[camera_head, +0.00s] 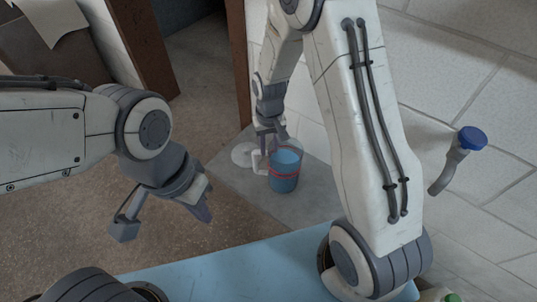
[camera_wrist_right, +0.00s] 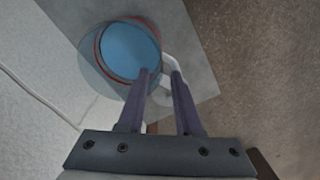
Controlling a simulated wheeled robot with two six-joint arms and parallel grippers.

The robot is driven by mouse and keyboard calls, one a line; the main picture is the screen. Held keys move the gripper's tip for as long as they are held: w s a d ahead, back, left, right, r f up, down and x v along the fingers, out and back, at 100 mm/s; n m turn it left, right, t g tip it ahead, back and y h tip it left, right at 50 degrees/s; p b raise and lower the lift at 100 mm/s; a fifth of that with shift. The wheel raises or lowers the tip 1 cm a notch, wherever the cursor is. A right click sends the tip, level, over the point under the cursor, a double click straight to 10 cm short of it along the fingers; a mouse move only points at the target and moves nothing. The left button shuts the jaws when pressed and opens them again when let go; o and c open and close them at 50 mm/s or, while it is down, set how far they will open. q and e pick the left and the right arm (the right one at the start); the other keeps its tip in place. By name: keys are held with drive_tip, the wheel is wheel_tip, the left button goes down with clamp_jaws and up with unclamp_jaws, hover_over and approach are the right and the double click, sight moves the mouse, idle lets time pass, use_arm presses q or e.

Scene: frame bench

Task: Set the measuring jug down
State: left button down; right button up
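The measuring jug (camera_head: 285,172) is a clear blue-tinted vessel with a red band and a pale handle (camera_head: 257,161) on its left. It looks upright over the grey slab; I cannot tell for sure whether its base touches. In the right wrist view I look down into the jug (camera_wrist_right: 130,52), with blue inside. My right gripper (camera_head: 270,138) is just above the jug's handle side. In its wrist view the fingers (camera_wrist_right: 160,73) stand apart beside the jug, the handle close to the right finger. My left gripper (camera_head: 201,203) hangs away to the left; its opening is unclear.
The grey slab (camera_head: 235,178) has bare room left of the jug, and a white round piece (camera_head: 243,153) lies beside the handle. A pale block wall (camera_head: 460,85) stands right behind. A blue surface (camera_head: 215,276) is in front. A blue-capped pipe (camera_head: 458,155) sticks out at right.

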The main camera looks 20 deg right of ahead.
wheel_tip(320, 180, up, 2)
drive_tip(key=shift+r, duration=0.2)
drive_tip(key=s+a+r+n, duration=0.3)
drive_tip(key=s+a+r, duration=0.5)
drive_tip(key=s+r, duration=0.25)
drive_tip(key=s+a+r+n+y, duration=0.1)
drive_tip(key=s+r+n, duration=0.3)
drive_tip(key=s, duration=0.9)
drive_tip(key=shift+s+r, duration=0.3)
drive_tip(key=shift+r, duration=0.45)
